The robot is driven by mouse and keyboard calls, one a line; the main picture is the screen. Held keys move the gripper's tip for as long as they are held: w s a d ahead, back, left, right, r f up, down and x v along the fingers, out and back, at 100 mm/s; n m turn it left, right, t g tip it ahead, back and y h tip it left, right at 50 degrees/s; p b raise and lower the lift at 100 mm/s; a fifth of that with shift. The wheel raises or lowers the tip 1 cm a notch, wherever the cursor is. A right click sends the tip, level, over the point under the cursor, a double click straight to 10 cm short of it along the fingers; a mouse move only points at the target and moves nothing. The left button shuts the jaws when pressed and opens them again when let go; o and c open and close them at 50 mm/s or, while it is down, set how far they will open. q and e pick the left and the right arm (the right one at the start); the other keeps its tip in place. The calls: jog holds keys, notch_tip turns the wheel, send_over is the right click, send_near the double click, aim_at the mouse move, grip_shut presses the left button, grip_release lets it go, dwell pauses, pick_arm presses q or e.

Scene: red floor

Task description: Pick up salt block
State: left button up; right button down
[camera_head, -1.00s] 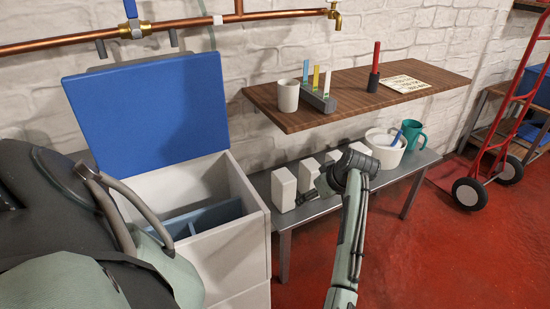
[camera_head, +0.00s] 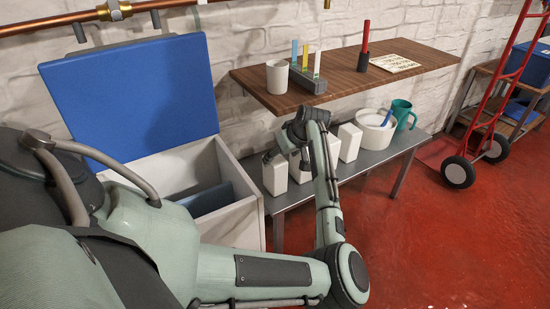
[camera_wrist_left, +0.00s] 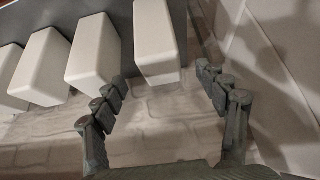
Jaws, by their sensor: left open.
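Several white salt blocks stand in a row on the low grey bench (camera_head: 380,158). The leftmost block (camera_head: 275,179) is beside the white chest; in the left wrist view it is the rightmost block (camera_wrist_left: 156,40). My left gripper (camera_head: 285,157) is at the left end of the row, close above that block. In the left wrist view my left gripper (camera_wrist_left: 162,78) is open and empty, its fingers spread to either side of the block's near end. Whether they touch it I cannot tell. The arm partly hides the middle blocks. My right gripper is not in view.
The white chest (camera_head: 245,222) with its blue lid (camera_head: 135,95) raised stands just left of the blocks. A wooden shelf (camera_head: 425,60) with a cup (camera_head: 277,77) overhangs the bench. A white mortar (camera_head: 372,132) and teal mug (camera_head: 403,113) stand at the bench's right.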

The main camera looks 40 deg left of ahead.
aim_at(276, 159)
pick_arm(q)
jog(key=x, duration=0.4)
jog(key=shift+w+a+f, duration=0.15)
jog(key=shift+a, duration=0.4)
jog(key=shift+a+f+b, duration=0.15)
jog(key=shift+f+b, duration=0.15)
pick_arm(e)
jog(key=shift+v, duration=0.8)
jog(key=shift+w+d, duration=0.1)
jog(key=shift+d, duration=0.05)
pick_arm(q)
jog(key=c, duration=1)
grip_shut()
jog(key=shift+w+a+r, duration=0.1)
jog(key=shift+w+r, duration=0.05)
jog(key=shift+r, duration=0.05)
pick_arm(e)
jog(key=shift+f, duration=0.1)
